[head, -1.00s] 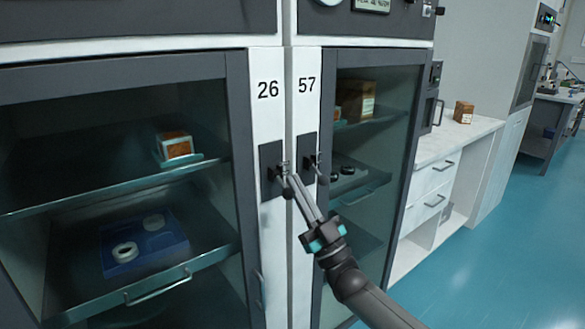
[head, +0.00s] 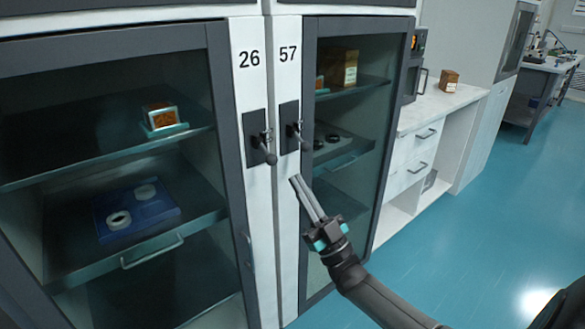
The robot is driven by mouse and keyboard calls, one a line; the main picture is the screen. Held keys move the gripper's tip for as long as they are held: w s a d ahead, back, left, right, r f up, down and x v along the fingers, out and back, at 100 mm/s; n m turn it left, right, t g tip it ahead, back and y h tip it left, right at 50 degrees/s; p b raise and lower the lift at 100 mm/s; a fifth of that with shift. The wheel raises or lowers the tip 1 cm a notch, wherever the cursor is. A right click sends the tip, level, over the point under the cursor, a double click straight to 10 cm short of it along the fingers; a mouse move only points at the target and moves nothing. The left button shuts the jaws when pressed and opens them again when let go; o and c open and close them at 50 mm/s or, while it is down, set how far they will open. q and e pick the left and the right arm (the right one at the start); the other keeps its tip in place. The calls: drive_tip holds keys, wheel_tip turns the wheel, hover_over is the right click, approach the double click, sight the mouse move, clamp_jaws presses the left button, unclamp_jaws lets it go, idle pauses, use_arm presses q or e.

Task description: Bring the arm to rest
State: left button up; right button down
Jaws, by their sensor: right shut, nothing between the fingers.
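My right gripper (head: 296,181) is shut and empty. Its arm comes in from the lower right, and its fingers point up and left in front of the white frame below the number 57. The fingertips are below the two dark latch handles, apart from them. The latch (head: 259,138) under number 26 and the latch (head: 292,128) under number 57 both have their levers hanging downward. The left cabinet door (head: 226,130) and the right cabinet door (head: 308,100) look shut. My left gripper is not in view.
Behind the left glass are a small orange-brown box (head: 160,116) and a blue tray (head: 112,231) with white rings. A counter (head: 424,112) with a brown box (head: 449,81) stands to the right. The teal floor (head: 470,230) at right is open.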

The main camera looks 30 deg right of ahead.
drive_tip(key=shift+s+d+f, duration=0.1)
drive_tip(key=shift+s+f, duration=0.2)
drive_tip(key=shift+f, duration=0.25)
drive_tip(key=shift+f, duration=0.1)
drive_tip(key=s+a+f+m+g+h, duration=0.15)
drive_tip(key=f+g, duration=0.45)
drive_tip(key=f, duration=1.1)
drive_tip(key=s+a+f+m+g+h, duration=0.1)
drive_tip(key=s+f+g+h, duration=0.35)
drive_tip(key=f, duration=1.25)
drive_tip(key=s+a+f+g, duration=0.3)
drive_tip(key=s+f+g, duration=0.4)
drive_tip(key=s+f, duration=0.3)
drive_tip(key=s+a+f+g, duration=0.3)
drive_tip(key=s+f+g, duration=0.4)
drive_tip(key=s, duration=1.2)
wheel_tip(320, 180, down, 4)
drive_tip(key=shift+a+f+y, duration=0.15)
drive_tip(key=shift+a+y, duration=0.1)
drive_tip(key=shift+y, duration=0.15)
